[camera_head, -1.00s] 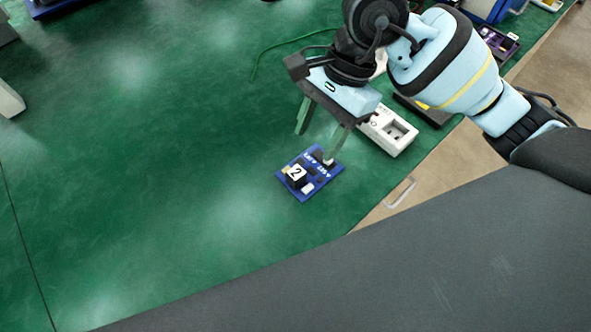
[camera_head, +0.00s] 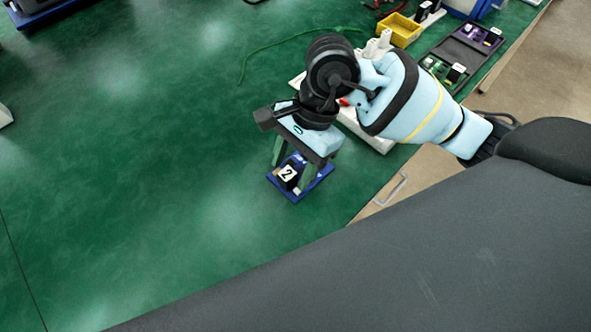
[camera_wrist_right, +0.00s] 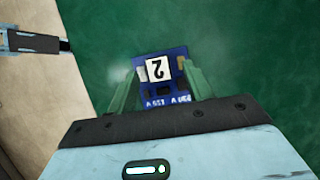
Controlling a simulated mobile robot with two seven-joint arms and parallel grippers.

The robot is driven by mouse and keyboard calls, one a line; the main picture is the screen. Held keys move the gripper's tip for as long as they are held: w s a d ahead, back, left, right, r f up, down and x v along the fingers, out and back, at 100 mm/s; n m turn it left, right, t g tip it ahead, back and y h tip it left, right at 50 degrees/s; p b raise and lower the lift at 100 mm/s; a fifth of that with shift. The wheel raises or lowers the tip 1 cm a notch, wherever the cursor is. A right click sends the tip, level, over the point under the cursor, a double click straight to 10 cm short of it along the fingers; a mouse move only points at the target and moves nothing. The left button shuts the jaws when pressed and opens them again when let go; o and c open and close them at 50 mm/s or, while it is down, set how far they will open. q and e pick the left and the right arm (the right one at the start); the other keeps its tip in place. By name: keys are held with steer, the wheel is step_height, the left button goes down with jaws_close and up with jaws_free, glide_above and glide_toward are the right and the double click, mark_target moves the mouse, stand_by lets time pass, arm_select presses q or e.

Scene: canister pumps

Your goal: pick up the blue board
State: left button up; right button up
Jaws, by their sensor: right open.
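The blue board (camera_head: 317,184) lies flat on the green table near its right edge. It carries a black block with a white label marked 2 and a few small parts. It also shows in the right wrist view (camera_wrist_right: 179,97), upside down, between the fingers. My right gripper (camera_head: 291,175) is open above the board, its two fingers on either side of it and pointing down. In the right wrist view the fingers (camera_wrist_right: 161,92) flank the board's near part, and I cannot tell whether they touch it. My left gripper is not in view.
A white power strip (camera_head: 375,140) lies behind my right arm, partly hidden. A yellow bin (camera_head: 401,31) and a dark tray with small boards (camera_head: 450,62) stand at the back right. A green cable (camera_head: 262,48) lies at the back. The table (camera_head: 130,190) left of the board is clear.

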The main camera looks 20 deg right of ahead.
steer(key=shift+a+f, duration=0.1)
steer(key=shift+f, duration=0.15)
steer(key=shift+c, duration=0.4)
steer(key=c, duration=1)
steer(key=shift+r, duration=0.15)
